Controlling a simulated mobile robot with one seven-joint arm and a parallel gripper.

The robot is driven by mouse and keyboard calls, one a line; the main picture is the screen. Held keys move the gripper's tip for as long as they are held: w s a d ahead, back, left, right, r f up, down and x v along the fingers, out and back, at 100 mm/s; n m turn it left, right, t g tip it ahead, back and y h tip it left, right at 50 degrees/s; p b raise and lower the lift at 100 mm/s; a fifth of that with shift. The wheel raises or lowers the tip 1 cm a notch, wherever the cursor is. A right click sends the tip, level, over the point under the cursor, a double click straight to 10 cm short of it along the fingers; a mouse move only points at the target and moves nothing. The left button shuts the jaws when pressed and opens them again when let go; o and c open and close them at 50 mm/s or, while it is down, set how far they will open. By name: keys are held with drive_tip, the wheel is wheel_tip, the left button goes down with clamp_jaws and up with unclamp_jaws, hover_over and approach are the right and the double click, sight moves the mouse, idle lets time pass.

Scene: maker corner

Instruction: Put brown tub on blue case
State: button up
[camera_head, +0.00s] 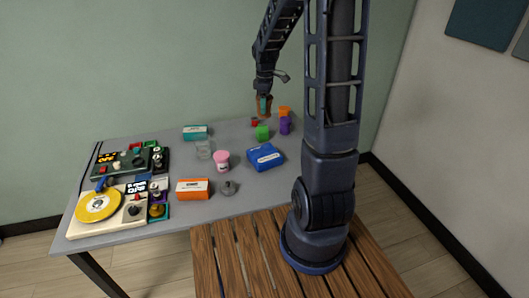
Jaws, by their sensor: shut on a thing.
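The blue case (266,158) lies flat on the table at the right, nearer the camera and below the tub in the picture. It has a pale label, and I see nothing standing on its top.
Green (262,132), purple (285,126) and orange (284,111) pieces stand near the tub. A pink tub (222,160), clear glass (204,149), teal box (195,132), orange box (193,189) and grey object (228,187) stand left of the case. Control panels (125,205) fill the left.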

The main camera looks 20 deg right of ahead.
wheel_tip(320, 180, down, 20)
drive_tip(key=shift+r, duration=0.1)
idle(0.5)
drive_tip(key=o, duration=1.1)
drive_tip(key=shift+o, duration=0.2)
wheel_tip(320, 180, up, 12)
drive_tip(key=s+r+m+t, duration=0.1)
drive_tip(key=s+r+m, duration=0.2)
drive_tip(key=s+r, duration=0.4)
drive_tip(key=s+r+m+t, duration=0.1)
drive_tip(key=s+r+m, duration=0.25)
drive_tip(key=r, duration=0.55)
drive_tip(key=s+r+m+t, duration=0.1)
drive_tip(key=s+r+m, duration=0.2)
drive_tip(key=s, duration=0.5)
drive_tip(key=s+r+m+t, duration=0.1)
drive_tip(key=s+r+m, duration=0.2)
drive_tip(key=s, duration=0.5)
drive_tip(key=shift+s+a+r+t, duration=0.15)
drive_tip(key=shift+s+r+t, duration=0.15)
drive_tip(key=shift+r, duration=0.25)
